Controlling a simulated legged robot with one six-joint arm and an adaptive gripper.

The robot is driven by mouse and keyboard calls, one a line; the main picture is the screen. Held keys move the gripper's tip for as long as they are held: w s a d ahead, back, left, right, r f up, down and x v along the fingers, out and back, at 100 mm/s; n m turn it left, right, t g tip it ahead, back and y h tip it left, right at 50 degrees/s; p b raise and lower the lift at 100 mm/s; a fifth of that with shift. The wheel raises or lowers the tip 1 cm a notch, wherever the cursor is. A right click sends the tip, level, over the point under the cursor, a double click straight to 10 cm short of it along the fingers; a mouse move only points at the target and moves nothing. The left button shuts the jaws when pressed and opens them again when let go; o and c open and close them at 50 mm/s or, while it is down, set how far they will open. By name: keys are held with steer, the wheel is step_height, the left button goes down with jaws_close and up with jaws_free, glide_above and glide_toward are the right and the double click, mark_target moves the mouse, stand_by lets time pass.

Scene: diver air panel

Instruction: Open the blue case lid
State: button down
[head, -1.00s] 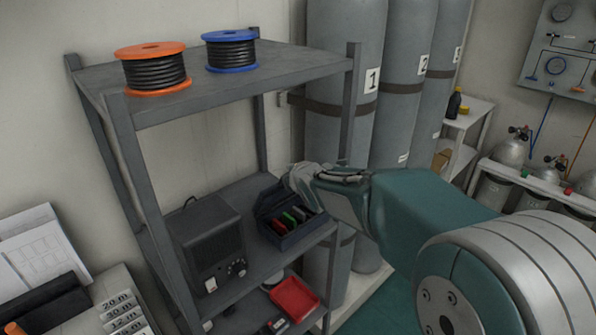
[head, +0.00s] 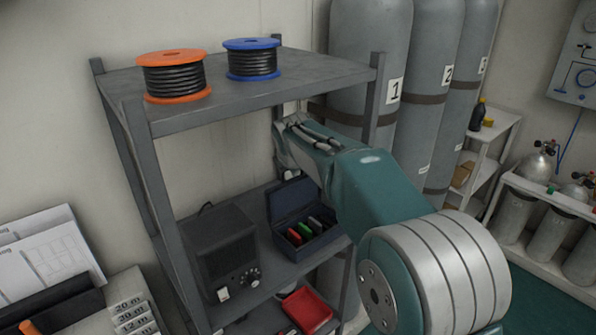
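The dark blue case (head: 322,243) stands on the middle shelf of the grey rack, to the right of a dark box-shaped unit. Its lid (head: 291,203) stands raised at the back, and several coloured items, red, green and dark, show inside. My gripper (head: 287,172) is above and behind the case, close to the raised lid. Its fingers point down and are partly hidden by my arm and the lid's edge. I cannot tell whether they touch the lid or how far apart they are.
The dark unit with knobs (head: 222,250) is left of the case. A red tray (head: 307,310) is on the shelf below. Orange (head: 173,76) and blue (head: 251,60) cable reels sit on the top shelf (head: 310,78). Grey cylinders (head: 365,60) stand behind right.

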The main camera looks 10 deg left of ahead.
steer(key=shift+w+a+f+h, duration=0.15)
steer(key=shift+a+h, duration=0.15)
steer(key=shift+a, duration=0.15)
steer(key=shift+g, duration=0.3)
steer(key=c, duration=0.7)
jaws_free()
steer(key=shift+a, duration=0.15)
steer(key=shift+c, duration=0.2)
